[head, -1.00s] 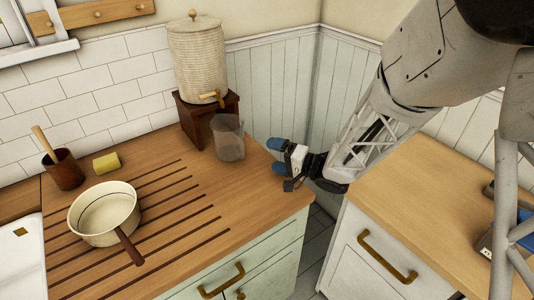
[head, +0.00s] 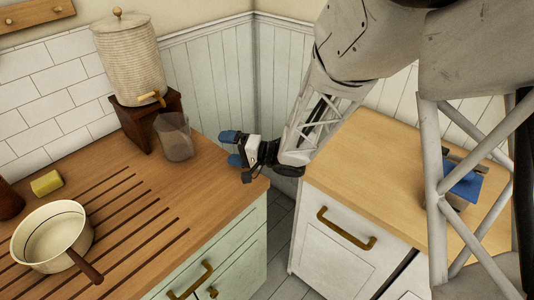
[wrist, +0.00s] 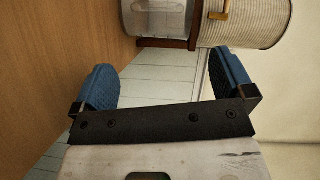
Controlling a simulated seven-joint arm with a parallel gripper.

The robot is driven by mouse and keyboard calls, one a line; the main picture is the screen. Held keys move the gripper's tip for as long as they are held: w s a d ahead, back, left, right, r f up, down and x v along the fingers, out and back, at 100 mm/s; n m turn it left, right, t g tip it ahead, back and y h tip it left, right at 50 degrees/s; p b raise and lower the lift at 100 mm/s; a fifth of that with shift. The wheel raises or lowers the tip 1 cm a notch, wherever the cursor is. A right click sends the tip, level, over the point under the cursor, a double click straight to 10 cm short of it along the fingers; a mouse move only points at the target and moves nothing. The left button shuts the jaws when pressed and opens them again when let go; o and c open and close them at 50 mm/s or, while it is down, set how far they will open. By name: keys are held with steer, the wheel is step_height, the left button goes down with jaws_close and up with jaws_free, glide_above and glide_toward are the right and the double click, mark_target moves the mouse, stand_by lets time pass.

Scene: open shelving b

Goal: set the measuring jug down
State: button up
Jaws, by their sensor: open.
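The measuring jug (head: 174,137) is a clear, greyish vessel standing upright on the wooden counter, just in front of the dispenser's dark stand. In the wrist view the jug (wrist: 155,17) shows at the top, beyond the fingers and partly cut off by the frame. My gripper (head: 233,149) has blue fingertips and is to the right of the jug, near the counter's right end. In the wrist view my gripper (wrist: 160,66) is open, with nothing between its fingers. A clear gap separates it from the jug.
A ribbed dispenser (head: 130,58) with a wooden tap stands on a dark stand (head: 147,122) behind the jug. A cream saucepan (head: 52,237) and a yellow roll-like item (head: 46,183) are at left. A second counter (head: 365,165) lies right, across a floor gap.

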steer(key=shift+w+d+r+t+h, duration=0.3)
steer(key=shift+r, duration=0.1)
steer(key=w+d+r+t+h, duration=0.1)
steer(key=d+r+t+h, duration=0.3)
steer(key=d, duration=0.3)
steer(key=d+r+t+h, duration=0.2)
steer(key=d+r+h, duration=0.3)
steer(key=d+h, duration=0.2)
steer(key=s+d+r+g+h, duration=0.3)
steer(key=s+d+h, duration=0.2)
steer(key=s+d, duration=0.35)
steer(key=s+d+r+g, duration=0.1)
steer(key=s+g, duration=0.2)
steer(key=s, duration=0.8)
steer(key=s+d+r+n+g, duration=0.1)
steer(key=s+g, duration=0.2)
steer(key=s, duration=0.7)
steer(key=shift+s+r+n+g, duration=0.25)
steer(key=shift+s+n+g, duration=0.05)
steer(key=shift+s, duration=0.1)
